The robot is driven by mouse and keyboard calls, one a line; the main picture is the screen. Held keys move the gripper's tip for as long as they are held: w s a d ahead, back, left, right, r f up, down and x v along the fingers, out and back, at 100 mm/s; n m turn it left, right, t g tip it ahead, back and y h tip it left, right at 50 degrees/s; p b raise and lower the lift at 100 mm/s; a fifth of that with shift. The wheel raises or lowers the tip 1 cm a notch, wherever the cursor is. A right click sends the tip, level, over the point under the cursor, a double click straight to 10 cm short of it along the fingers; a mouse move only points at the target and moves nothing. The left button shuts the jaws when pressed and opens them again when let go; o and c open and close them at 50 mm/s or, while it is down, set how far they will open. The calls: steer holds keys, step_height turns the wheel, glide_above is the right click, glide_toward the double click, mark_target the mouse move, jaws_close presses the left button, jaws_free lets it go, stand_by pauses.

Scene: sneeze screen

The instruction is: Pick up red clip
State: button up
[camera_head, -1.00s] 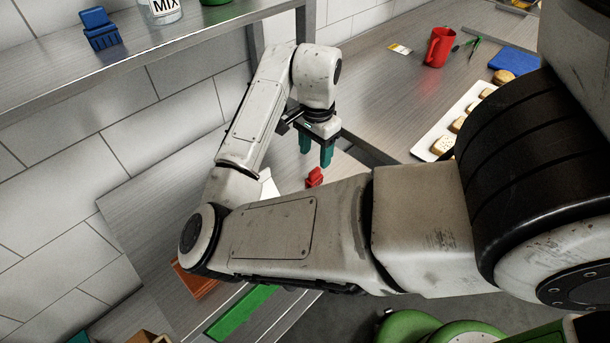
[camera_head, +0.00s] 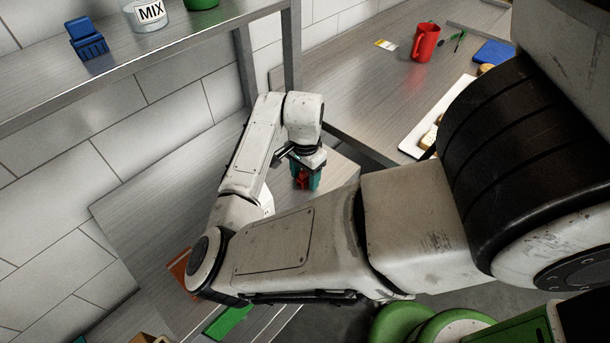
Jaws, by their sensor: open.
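The red clip (camera_head: 302,180) is on the metal counter (camera_head: 150,215), partly hidden by my gripper. My gripper (camera_head: 307,180) has teal fingers and points down at the clip. The fingers are open and the clip shows between or just in front of them; I cannot tell which, nor whether they touch it.
A blue clip (camera_head: 87,40) and a jar labelled MIX (camera_head: 148,14) stand on the upper shelf. A red mug (camera_head: 425,42) and a white tray of food (camera_head: 412,143) are on the far counter. A green board (camera_head: 228,320) and a brown-orange item (camera_head: 180,266) lie near my elbow.

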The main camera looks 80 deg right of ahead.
steer(key=shift+c, duration=0.3)
jaws_close()
steer(key=shift+r, duration=0.1)
steer(key=shift+r, duration=0.25)
step_height(320, 180, up, 2)
steer(key=shift+r+b, duration=0.25)
steer(key=shift+b, duration=0.5)
steer(key=s+a+r, duration=0.8)
steer(key=a+r, duration=0.2)
steer(key=a, duration=0.1)
steer(key=shift+s+b, duration=0.25)
steer(key=shift+b, duration=0.1)
steer(key=shift+f, duration=0.1)
